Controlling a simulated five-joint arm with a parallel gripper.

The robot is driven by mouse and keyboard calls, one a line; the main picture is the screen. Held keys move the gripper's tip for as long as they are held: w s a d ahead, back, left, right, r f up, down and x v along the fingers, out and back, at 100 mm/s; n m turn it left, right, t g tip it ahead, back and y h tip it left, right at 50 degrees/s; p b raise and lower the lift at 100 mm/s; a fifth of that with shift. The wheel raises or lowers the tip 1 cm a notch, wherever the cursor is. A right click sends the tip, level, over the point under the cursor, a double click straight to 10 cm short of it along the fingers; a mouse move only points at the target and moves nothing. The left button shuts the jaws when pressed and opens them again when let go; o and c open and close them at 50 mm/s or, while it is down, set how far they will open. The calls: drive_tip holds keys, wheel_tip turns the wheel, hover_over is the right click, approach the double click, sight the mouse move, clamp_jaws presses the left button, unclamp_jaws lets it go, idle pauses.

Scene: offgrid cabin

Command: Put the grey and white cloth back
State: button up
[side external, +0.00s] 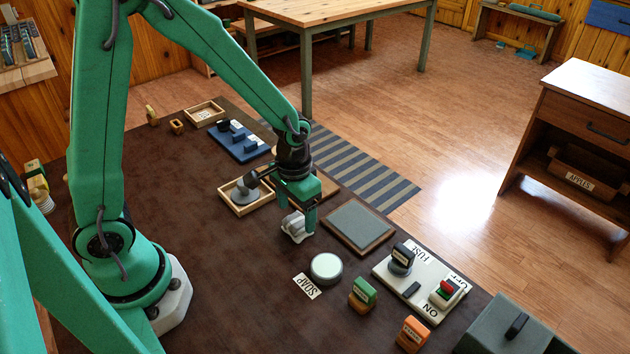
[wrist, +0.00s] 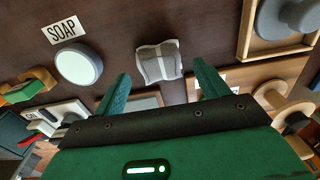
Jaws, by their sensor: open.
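The grey and white cloth (side external: 295,227) lies in a small crumpled bundle on the dark brown table, just below my gripper (side external: 302,212). My gripper is open, pointing down, and its near finger stands beside the cloth. In the wrist view the cloth (wrist: 158,63) shows between and slightly beyond my two spread fingers (wrist: 162,80). It is not held. Whether the fingers touch it I cannot tell.
A wooden tray (side external: 231,208) with a grey knobbed object is left of my gripper. A framed dark pad (side external: 358,228) is right. A round container (side external: 326,268) by a SOAP label, a switch panel (side external: 421,290) and green and orange blocks stand nearer. The table's front left is clear.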

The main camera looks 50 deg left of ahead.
wheel_tip(320, 180, up, 8)
drive_tip(key=shift+r, duration=0.25)
drive_tip(key=shift+r, duration=0.1)
idle(0.7)
wheel_tip(320, 180, up, 7)
drive_tip(key=t, duration=0.2)
hover_over(296, 221)
drive_tip(key=s+a, duration=0.2)
drive_tip(key=s, duration=0.2)
drive_tip(key=s+a+r+t, duration=0.2)
drive_tip(key=s+r+t, duration=0.1)
drive_tip(key=s+r, duration=0.2)
drive_tip(key=shift+s+t, duration=0.3)
drive_tip(key=shift+s, duration=0.5)
